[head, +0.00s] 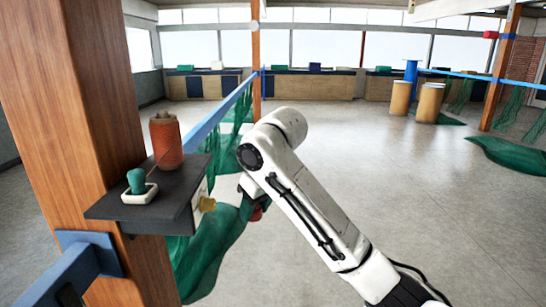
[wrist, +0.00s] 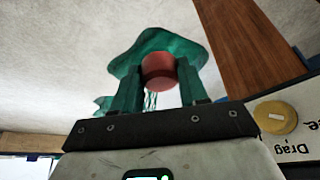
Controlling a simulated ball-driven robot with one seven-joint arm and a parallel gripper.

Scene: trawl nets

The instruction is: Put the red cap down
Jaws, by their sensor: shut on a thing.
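My gripper (wrist: 160,74) is shut on the red cap (wrist: 158,68), which sits between its two fingers in the wrist view. In the head view my gripper (head: 252,192) is mostly hidden behind my white arm, and only a small red part of the cap (head: 256,214) shows below it. The cap is held in the air, just right of the dark shelf (head: 140,210) on the wooden post. Green net (wrist: 165,42) shows behind the cap in the wrist view.
The shelf bears an orange-red twine spool (head: 166,138) and a white dish (head: 139,194) with a teal piece. A yellow knob (head: 207,203) is on a panel at the shelf's side. Green net (head: 208,260) hangs below. The floor (head: 410,200) to the right is open.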

